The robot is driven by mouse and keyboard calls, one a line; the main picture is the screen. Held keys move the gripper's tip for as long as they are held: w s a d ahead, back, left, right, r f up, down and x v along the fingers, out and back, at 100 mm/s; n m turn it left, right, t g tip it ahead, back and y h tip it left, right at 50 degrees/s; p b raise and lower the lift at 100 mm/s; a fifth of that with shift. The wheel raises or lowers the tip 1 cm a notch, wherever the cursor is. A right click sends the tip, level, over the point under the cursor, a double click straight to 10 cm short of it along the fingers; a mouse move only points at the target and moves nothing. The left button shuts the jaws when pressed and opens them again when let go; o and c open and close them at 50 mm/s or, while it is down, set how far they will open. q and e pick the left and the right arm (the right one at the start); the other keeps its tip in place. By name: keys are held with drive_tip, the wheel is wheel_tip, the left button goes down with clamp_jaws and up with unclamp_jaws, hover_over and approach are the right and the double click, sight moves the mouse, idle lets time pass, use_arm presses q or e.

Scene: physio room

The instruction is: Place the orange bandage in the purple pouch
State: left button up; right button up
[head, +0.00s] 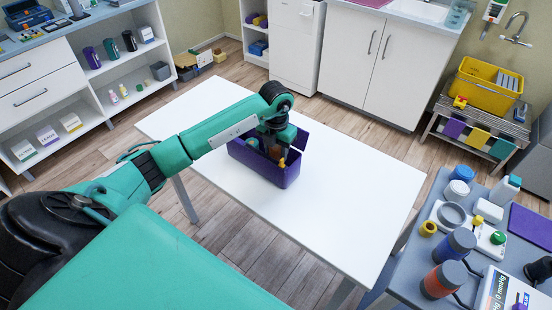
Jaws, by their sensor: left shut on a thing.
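The purple pouch (263,170) stands open on the white table, with its lid side raised at the right. My left gripper (279,153) points down into the pouch's opening and is shut on a small orange thing, which looks like the orange bandage (283,163). Only a little of the orange shows beside the fingers. I cannot tell whether it touches the pouch's floor. A teal round thing (252,143) shows inside the pouch, left of the fingers. My right gripper is not in view.
The white table (350,190) is bare around the pouch. At the right, a grey-blue table (400,275) holds a blue roll (455,246), an orange-red roll (443,280) and several bottles and jars. A teal padded surface (150,270) fills the lower left.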

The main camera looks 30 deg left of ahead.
use_arm(q)
drive_tip(key=shift+f, duration=0.25)
wheel_tip(320, 180, down, 4)
drive_tip(key=shift+r, duration=0.25)
drive_tip(key=shift+f+p, duration=0.25)
drive_tip(key=shift+p, duration=0.05)
drive_tip(key=shift+f, duration=0.2)
drive_tip(key=o, duration=1)
drive_tip(key=shift+c, duration=0.2)
drive_tip(key=shift+r, duration=0.1)
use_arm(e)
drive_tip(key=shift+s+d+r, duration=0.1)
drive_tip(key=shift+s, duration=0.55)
